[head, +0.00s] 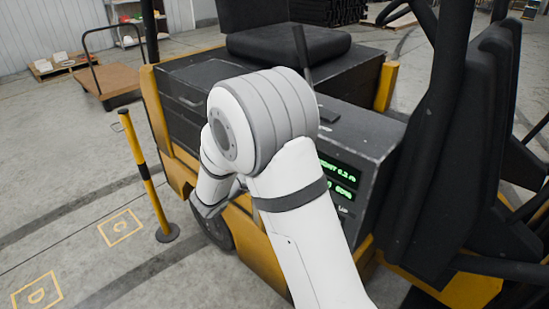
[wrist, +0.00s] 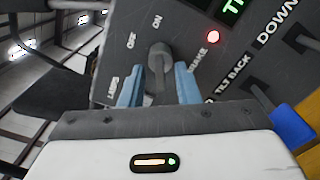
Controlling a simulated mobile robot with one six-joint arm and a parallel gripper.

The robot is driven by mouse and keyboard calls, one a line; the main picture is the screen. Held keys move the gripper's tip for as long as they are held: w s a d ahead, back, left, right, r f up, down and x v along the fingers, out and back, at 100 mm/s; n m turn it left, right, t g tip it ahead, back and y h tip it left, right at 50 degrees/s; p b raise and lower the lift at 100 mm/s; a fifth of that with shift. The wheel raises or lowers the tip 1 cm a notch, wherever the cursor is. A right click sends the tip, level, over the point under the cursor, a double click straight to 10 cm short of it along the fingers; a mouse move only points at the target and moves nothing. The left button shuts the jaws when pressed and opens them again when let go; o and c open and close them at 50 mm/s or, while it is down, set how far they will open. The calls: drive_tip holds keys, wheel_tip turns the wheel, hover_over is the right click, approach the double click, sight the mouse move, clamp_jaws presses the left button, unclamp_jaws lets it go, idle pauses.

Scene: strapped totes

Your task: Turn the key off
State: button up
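The key (wrist: 159,58) is a grey knob on the dark control panel, seen in the wrist view just below the ON and OFF labels. ON stands above it and OFF to its upper left. Which label it points to is hard to tell. My gripper (wrist: 158,90) has its two blue fingertips on either side of the key, with dark gaps showing between them and its stem. It looks open around the key, not clamped. In the head view my own arm hides the gripper and the key; part of the panel (head: 342,190) with green readouts shows beside the arm.
A red lamp (wrist: 213,37) glows near the BRAKE label, right of the key. A blue control (wrist: 292,125) sits at the lower right.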

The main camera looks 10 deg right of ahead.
drive_tip(key=shift+c, duration=0.4)
clamp_jaws()
